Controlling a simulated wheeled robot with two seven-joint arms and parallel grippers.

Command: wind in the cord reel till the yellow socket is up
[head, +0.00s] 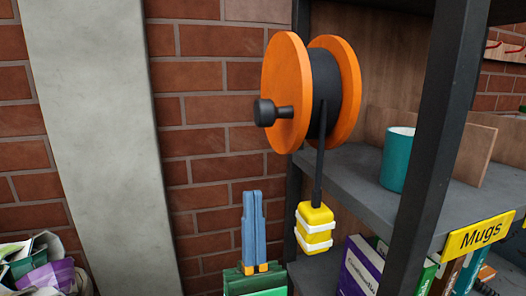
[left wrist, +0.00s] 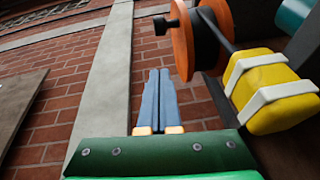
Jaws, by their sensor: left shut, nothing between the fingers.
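The orange cord reel (head: 287,92) is mounted at the side of the shelf, with a black drum and a black crank knob (head: 265,112) on its left face. A black cord (head: 320,160) hangs from the drum to the yellow socket (head: 314,228), which has white bands and hangs a short way below the reel. My left gripper (head: 254,195) is shut and empty, pointing up, left of the socket and below the knob. The left wrist view shows its blue fingers (left wrist: 159,75) together, the reel (left wrist: 184,42) above right and the socket (left wrist: 268,90) at right. My right gripper is not seen.
A dark shelf post (head: 430,140) stands right of the reel. A teal mug (head: 398,160) stands on the shelf board (head: 360,180) above a yellow Mugs label (head: 480,236). Books (head: 362,265) fill the lower shelf. Crumpled paper (head: 45,265) lies at lower left. Open room lies before the brick wall.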

